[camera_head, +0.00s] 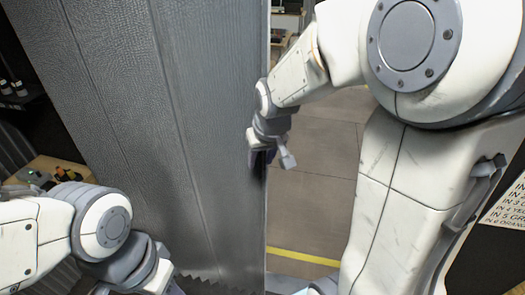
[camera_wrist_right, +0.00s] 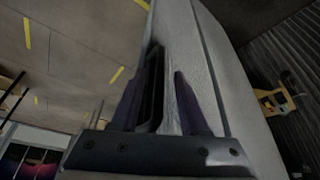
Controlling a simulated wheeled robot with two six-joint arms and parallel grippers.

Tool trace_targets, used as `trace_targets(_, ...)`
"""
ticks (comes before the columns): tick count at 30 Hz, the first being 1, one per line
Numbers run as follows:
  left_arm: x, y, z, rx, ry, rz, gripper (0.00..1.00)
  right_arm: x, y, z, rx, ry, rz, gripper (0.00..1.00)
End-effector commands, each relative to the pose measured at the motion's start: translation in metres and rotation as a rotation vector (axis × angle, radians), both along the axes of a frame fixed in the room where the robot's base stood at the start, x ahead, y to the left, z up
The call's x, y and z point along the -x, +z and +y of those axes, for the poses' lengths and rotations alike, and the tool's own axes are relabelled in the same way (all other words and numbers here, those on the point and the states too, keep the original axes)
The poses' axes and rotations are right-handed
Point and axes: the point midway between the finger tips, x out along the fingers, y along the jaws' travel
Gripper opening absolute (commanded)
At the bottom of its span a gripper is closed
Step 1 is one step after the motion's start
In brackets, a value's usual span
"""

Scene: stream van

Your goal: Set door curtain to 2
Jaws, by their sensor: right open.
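The door curtain (camera_head: 165,120) is a tall grey ribbed panel that fills the left and middle of the head view. Its straight right edge borders an opening. My right gripper (camera_head: 262,160) is at this edge, at mid height. In the right wrist view my right gripper (camera_wrist_right: 168,85) is open, its dark fingers at a pale panel (camera_wrist_right: 205,65), which looks like the curtain's edge. I cannot tell whether they touch it. My left gripper is at the bottom left, mostly hidden by its wrist and cut off by the frame; its fingers cannot be made out.
Tiled floor (camera_head: 310,190) with a yellow line (camera_head: 305,257) shows through the opening right of the curtain. A wooden surface (camera_head: 45,165) with small items stands at the left. A sign with printed text (camera_head: 508,205) is at the right edge.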

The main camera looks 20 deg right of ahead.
Motion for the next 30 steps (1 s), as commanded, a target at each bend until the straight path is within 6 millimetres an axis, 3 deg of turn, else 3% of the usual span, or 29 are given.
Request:
trace_targets(9,0.0,-0.007,0.0,0.0,0.0,0.0,0.45,0.022,0.057,0.001,0.001,0.0,-0.009,0.45)
trace_targets(15,0.0,-0.009,0.0,0.0,0.0,0.0,0.45,0.033,0.082,0.002,0.0,0.0,-0.005,0.45)
trace_targets(27,0.0,-0.009,0.0,0.0,-0.001,0.0,0.45,0.037,0.089,0.003,0.001,0.001,-0.002,0.45)
trace_targets(30,0.0,-0.009,0.0,0.0,0.0,0.0,0.45,0.04,0.084,0.013,-0.003,0.028,0.011,0.45)
